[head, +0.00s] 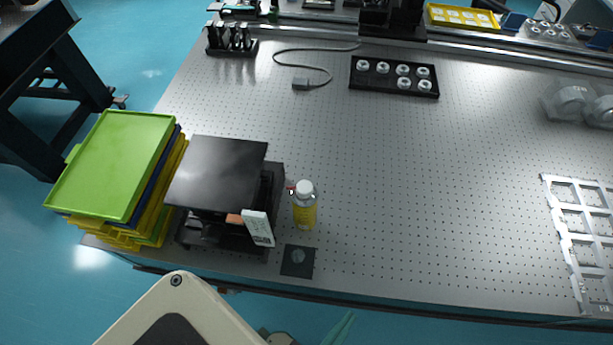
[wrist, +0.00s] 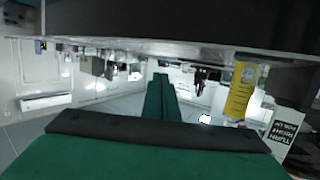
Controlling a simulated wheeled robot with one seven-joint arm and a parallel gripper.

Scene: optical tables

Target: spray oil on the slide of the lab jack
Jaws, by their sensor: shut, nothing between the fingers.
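The lab jack (head: 222,165) is a black unit with a flat square top at the table's front left. Its slide cannot be made out clearly. A yellow can with a white cap (head: 304,212) stands upright just right of it; it also shows in the wrist view (wrist: 240,92), upside down at the right. A white printed card (head: 258,228) leans at the jack's front; it shows in the wrist view (wrist: 268,130) too. My gripper has green fingers (wrist: 161,80), shut and empty. In the head view a green fingertip (head: 342,328) shows near the table's front edge, apart from the can.
Stacked trays, green on top (head: 115,160), stand left of the jack. A small dark square plate (head: 290,268) lies in front of the can. A black holder with white round parts (head: 390,86) is farther back, and a metal frame (head: 580,235) is at right. The table's middle (head: 450,190) is clear.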

